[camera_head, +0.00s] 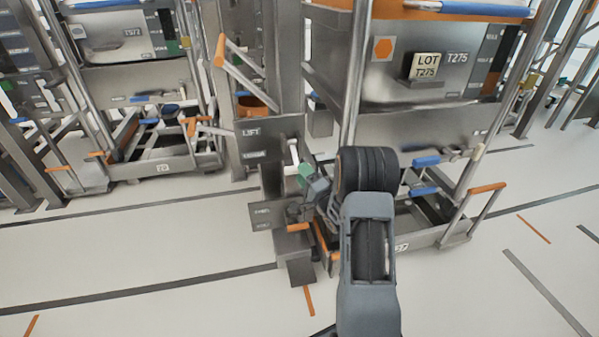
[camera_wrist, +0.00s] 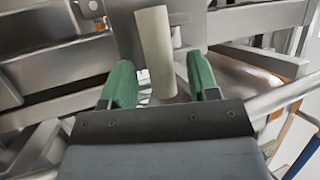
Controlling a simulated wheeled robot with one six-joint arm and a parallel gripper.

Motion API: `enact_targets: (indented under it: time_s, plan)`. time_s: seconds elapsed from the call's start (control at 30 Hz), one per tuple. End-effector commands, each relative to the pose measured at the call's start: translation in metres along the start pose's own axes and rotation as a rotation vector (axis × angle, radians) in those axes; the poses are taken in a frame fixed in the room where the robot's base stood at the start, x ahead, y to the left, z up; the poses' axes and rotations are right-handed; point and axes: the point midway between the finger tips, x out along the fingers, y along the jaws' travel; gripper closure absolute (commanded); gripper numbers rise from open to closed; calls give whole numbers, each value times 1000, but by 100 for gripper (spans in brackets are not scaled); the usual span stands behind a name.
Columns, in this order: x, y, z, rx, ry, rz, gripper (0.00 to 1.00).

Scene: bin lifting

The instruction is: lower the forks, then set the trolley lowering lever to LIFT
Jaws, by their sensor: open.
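A dark grey panel marked LIFT (camera_head: 251,132) stands on the post left of my arm, with smaller, hard-to-read labels below it. A pale lever handle (camera_head: 292,152) sticks out beside this panel. My gripper (camera_head: 305,172) has green fingers and is just below the handle. In the wrist view, the pale, roughly cylindrical handle (camera_wrist: 155,45) rises between the fingertips of my open gripper (camera_wrist: 161,80), with gaps showing on both sides. I cannot clearly make out the forks.
A steel bin marked LOT T275 (camera_head: 385,85) stands in a frame behind my arm. A low trolley with an orange-gripped handle (camera_head: 487,188) is to the right. Another bin and trolley (camera_head: 165,155) stand at the left. The pale floor in front is clear.

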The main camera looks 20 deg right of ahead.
Motion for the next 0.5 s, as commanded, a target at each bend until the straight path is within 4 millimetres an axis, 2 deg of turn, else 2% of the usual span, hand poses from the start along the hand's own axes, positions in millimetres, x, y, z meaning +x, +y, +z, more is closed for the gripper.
enact_targets:
  time_s: [0.2, 0.5]
  plan:
    - [19, 0, 0, -1, -1, -1, 45]
    - [24, 0, 0, -1, 0, 0, 45]
